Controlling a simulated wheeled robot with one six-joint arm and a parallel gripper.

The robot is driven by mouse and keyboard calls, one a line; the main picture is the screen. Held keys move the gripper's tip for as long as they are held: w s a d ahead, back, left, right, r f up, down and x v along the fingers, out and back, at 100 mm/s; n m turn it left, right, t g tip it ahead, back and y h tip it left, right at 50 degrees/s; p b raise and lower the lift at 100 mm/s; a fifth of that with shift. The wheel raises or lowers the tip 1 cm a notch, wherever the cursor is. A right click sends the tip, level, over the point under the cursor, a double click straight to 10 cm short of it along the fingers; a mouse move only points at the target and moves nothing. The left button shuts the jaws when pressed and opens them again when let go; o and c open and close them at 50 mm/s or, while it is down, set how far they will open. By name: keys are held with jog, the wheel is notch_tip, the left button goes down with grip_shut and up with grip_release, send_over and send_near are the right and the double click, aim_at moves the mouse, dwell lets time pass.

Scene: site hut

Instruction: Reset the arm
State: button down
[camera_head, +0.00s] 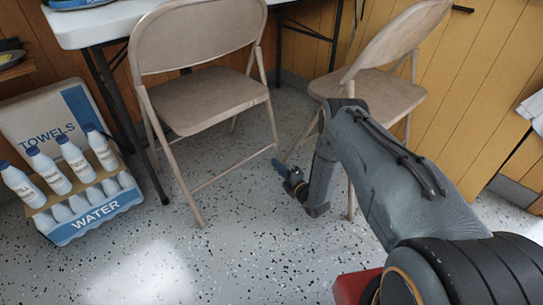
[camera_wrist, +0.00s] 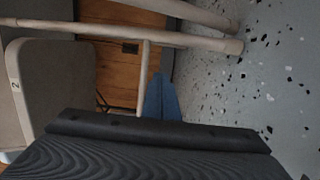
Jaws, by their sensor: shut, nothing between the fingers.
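My gripper (camera_head: 279,167) is low over the speckled floor, in front of and between the two folding chairs in the head view.
A tan folding chair (camera_head: 205,97) stands left of my gripper, another (camera_head: 375,95) behind my arm. A white table (camera_head: 105,25) is at the back. A water bottle crate (camera_head: 95,217) and a towels box (camera_head: 52,117) sit at left.

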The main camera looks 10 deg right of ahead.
jog(key=shift+p+v, duration=0.45)
jog(key=shift+v, duration=1.05)
